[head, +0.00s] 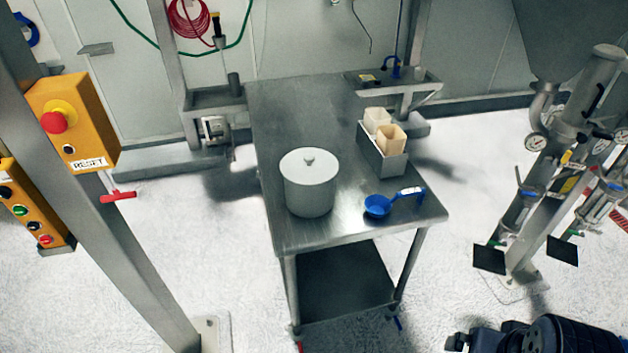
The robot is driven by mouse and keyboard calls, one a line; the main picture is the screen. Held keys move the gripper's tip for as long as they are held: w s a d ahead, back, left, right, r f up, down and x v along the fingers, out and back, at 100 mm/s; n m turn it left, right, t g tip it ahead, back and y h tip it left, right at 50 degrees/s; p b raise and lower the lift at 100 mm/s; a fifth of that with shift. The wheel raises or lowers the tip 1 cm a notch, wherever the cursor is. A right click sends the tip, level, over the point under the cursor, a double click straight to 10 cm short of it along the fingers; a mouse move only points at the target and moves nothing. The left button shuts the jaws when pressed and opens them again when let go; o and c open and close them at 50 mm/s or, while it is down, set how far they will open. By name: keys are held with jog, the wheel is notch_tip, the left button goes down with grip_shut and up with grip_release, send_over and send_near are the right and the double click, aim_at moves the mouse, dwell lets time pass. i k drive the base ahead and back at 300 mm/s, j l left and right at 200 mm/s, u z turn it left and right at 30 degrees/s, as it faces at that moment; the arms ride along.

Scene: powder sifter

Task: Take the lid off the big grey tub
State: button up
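The big grey tub (309,196) stands upright on the steel table, left of its middle near the front. The tub's inside is hidden by the lid. My gripper does not show; a dark machine part at the bottom right may be part of my own arm, but no fingers can be seen.
On the steel table (283,240), a blue scoop (377,206) lies right of the tub. A metal box (384,164) holding cream containers (391,139) stands behind the scoop. A grey post with yellow control boxes (72,125) rises at left. Piping stands at right.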

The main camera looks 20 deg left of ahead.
aim_at(304, 166)
jog(key=i+j+u, duration=0.15)
jog(key=i+u, duration=0.7)
jog(key=i+l+u, duration=0.15)
jog(key=i+u, duration=0.25)
